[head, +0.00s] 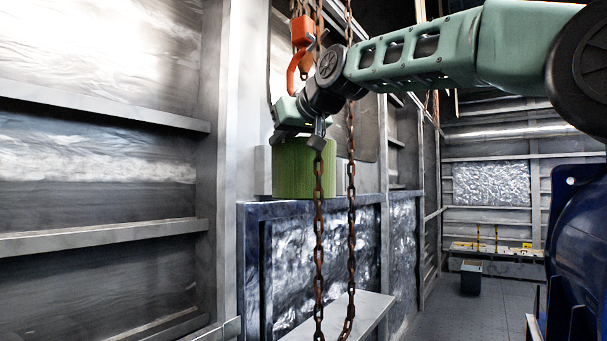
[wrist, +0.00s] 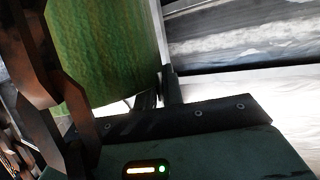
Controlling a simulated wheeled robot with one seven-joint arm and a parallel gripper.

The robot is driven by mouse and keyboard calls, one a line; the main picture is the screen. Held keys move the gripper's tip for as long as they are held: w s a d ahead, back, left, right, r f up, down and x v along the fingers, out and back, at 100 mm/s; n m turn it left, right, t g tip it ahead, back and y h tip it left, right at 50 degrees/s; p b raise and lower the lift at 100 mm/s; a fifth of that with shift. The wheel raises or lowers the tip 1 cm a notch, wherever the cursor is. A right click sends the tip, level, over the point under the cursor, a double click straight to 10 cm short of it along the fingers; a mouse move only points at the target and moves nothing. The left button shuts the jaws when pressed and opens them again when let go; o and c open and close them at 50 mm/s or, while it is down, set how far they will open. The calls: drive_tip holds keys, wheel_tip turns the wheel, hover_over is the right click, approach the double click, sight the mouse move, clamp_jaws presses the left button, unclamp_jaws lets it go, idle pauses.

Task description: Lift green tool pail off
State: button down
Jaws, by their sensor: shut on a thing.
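The green tool pail (head: 293,168) is at the top of the blue-framed panel in the head view, below my wrist. I cannot tell whether its base touches the ledge. It fills the upper left of the wrist view (wrist: 105,50), close to the jaws. My gripper (head: 300,135) is at the pail's upper part and shut on it. The fingertips are partly hidden by the pail and by my own wrist.
A rusty chain (head: 319,220) hangs in two strands in front of the pail, with an orange hook (head: 301,50) above. The blue-framed panel (head: 310,208) and a pale shelf (head: 345,318) lie below. A dark bin (head: 471,277) stands on the floor at the right.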

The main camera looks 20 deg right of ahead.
drive_tip(key=shift+r, duration=0.1)
idle(0.3)
wheel_tip(320, 180, up, 7)
drive_tip(key=shift+f+p, duration=0.1)
drive_tip(key=shift+p, duration=0.2)
drive_tip(key=s+d+b, duration=0.2)
drive_tip(key=s+b, duration=0.2)
drive_tip(key=s, duration=0.4)
drive_tip(key=s+d+b, duration=0.3)
drive_tip(key=s+b, duration=0.1)
drive_tip(key=s, duration=0.5)
drive_tip(key=shift+d, duration=0.2)
drive_tip(key=shift+w+a+r+p+x, duration=0.15)
drive_tip(key=shift+r+p+x, duration=0.5)
drive_tip(key=shift+x, duration=2.35)
drive_tip(key=shift+w+r+p+x, duration=0.2)
drive_tip(key=shift+p+x, duration=0.75)
drive_tip(key=shift+x, duration=2.05)
drive_tip(key=shift+w+a+r+p+x, duration=0.15)
drive_tip(key=shift+r+p+x, duration=0.5)
drive_tip(key=shift+x, duration=2.35)
drive_tip(key=shift+f, duration=0.2)
drive_tip(key=shift+d+r, duration=0.15)
